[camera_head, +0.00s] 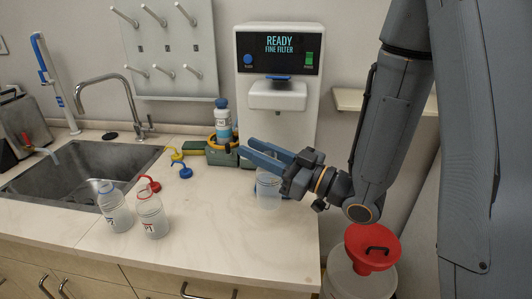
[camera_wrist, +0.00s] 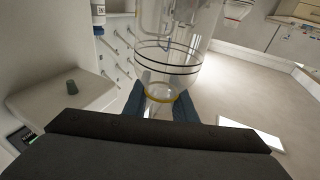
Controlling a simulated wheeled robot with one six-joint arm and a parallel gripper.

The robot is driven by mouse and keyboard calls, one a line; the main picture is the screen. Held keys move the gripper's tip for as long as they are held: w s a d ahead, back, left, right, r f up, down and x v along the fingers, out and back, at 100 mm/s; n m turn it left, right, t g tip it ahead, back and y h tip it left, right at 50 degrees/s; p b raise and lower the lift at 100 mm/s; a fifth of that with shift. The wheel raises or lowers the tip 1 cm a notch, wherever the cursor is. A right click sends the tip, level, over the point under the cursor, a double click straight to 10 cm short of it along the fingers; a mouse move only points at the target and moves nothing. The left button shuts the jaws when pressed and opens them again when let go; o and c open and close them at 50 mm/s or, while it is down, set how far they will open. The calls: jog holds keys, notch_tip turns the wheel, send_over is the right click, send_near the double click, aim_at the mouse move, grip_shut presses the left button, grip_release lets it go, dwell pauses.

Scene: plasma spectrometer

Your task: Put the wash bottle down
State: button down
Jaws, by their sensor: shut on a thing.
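My gripper (camera_head: 245,147) is in front of the white filter machine, its blue fingers pointing left. A clear bottle (camera_head: 268,190) shows just below the fingers, upright over the counter. In the wrist view the blue fingers (camera_wrist: 164,100) are shut around the narrow neck of this clear bottle (camera_wrist: 172,55), near a yellow ring. Dark lines circle its body. Whether its base touches the counter is hard to tell. Two other clear bottles stand near the front edge: one with a blue ring (camera_head: 114,208) and one with a red ring (camera_head: 152,214).
Loose red (camera_head: 150,184), yellow (camera_head: 176,155) and blue (camera_head: 180,170) nozzle caps lie on the counter. A green holder (camera_head: 221,156) with a blue-capped bottle (camera_head: 222,122) stands behind. The sink (camera_head: 80,172) is left. The front middle counter (camera_head: 215,225) is clear.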

jog(key=w+d+b, duration=0.2)
jog(key=w+d, duration=0.1)
jog(key=w, duration=1.3)
notch_tip(320, 180, down, 7)
jog(key=p, duration=0.1)
jog(key=shift+p, duration=0.4)
jog(key=shift+f, duration=0.15)
jog(key=c, duration=1.5)
grip_release()
jog(key=shift+o, duration=0.2)
